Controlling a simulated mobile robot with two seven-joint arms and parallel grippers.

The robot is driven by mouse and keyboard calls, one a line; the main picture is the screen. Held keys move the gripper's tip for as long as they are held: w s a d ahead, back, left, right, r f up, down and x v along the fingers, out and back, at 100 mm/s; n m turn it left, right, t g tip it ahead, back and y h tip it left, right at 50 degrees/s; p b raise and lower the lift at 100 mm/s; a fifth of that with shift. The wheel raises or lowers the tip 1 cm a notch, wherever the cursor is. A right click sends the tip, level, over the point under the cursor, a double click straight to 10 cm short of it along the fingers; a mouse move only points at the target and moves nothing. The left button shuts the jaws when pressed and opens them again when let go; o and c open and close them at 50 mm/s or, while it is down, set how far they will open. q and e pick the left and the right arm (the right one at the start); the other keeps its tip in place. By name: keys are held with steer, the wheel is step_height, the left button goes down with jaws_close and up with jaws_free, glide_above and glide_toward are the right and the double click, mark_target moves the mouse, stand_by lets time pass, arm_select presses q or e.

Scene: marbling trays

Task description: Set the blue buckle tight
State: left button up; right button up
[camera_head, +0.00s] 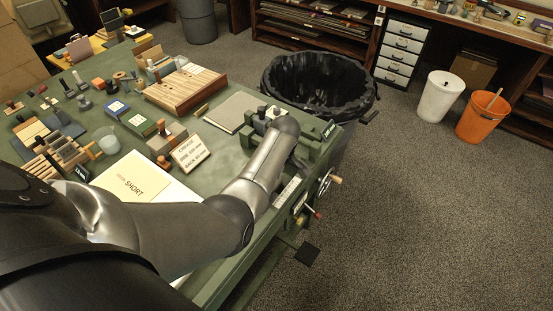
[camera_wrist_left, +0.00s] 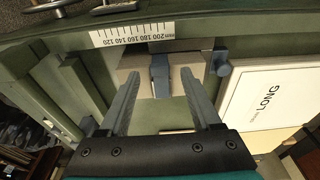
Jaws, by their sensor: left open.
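My left gripper (camera_wrist_left: 159,76) is open in the left wrist view, with its two grey fingers reaching toward a pale block (camera_wrist_left: 198,66). A blue-grey upright piece (camera_wrist_left: 160,70), which looks like the buckle, stands against this block, between the fingertips. The fingers appear to be on either side of it; I cannot tell whether they touch it. Another blue-grey piece (camera_wrist_left: 222,64) sits at the block's right end. In the head view my left arm reaches to the green bench fixture (camera_head: 322,143) at the right edge, and it hides the gripper and buckle. My right gripper is not in view.
A millimetre scale (camera_wrist_left: 133,34) lies beyond the block, and a white card marked LONG (camera_wrist_left: 262,98) is to the right. The green bench (camera_head: 232,150) holds a SHORT card (camera_head: 130,180), a wooden rack (camera_head: 187,88) and small tools. A black-lined bin (camera_head: 320,82) stands behind.

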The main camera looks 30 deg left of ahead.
arm_select(q)
step_height(320, 180, up, 13)
steer(key=d+p, duration=0.2)
steer(key=shift+d+r+p, duration=0.15)
steer(key=shift+p, duration=0.15)
steer(key=shift+s, duration=0.15)
